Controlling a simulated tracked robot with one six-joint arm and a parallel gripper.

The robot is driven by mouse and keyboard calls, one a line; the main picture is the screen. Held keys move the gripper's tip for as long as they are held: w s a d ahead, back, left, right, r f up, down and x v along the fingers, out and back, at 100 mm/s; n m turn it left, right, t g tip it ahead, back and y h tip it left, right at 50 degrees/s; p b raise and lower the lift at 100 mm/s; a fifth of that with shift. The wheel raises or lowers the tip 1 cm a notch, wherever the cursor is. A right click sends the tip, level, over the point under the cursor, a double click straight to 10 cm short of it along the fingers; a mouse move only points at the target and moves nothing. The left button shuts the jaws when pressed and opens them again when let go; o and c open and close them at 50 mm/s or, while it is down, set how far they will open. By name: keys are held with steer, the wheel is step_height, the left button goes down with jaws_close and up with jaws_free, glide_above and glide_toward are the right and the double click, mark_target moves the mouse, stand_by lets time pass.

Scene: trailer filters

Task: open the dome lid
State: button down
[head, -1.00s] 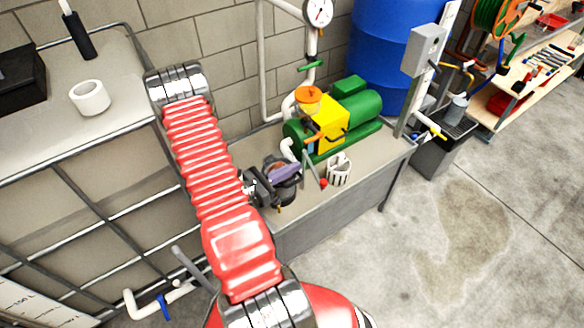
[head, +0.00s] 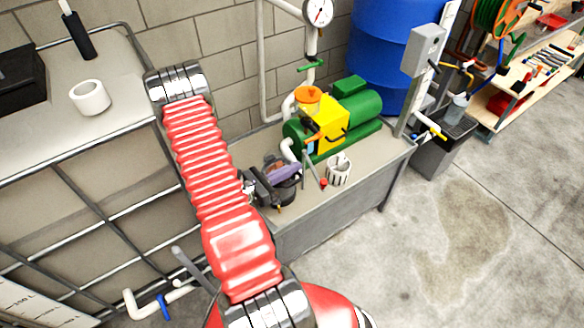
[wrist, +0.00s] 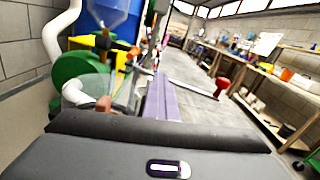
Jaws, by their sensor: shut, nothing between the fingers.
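A small dark round pot-like housing (head: 287,194) sits on the grey bench, just below and beside my gripper. A see-through, dome-like shape (wrist: 126,92) shows left of my fingers in the wrist view, with a brownish piece beside it. I cannot tell its edge or whether it is seated. My gripper (head: 296,167) is shut and empty, its purple-grey fingers side by side over the housing. The fingers also show in the wrist view (wrist: 159,92). I cannot tell whether they touch the lid; my wrist and fingers hide part of the housing.
A lever with a red knob (head: 323,183) stands close right of my fingers. A white slotted cup (head: 338,170) is beyond it. A green and yellow pump (head: 335,120) and white pipes stand behind. Open floor (head: 440,230) lies to the right.

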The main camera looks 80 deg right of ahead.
steer(key=c, duration=2.5)
jaws_free()
steer(key=o, duration=0.4)
steer(key=shift+v, duration=6.85)
steer(key=shift+c, duration=0.5)
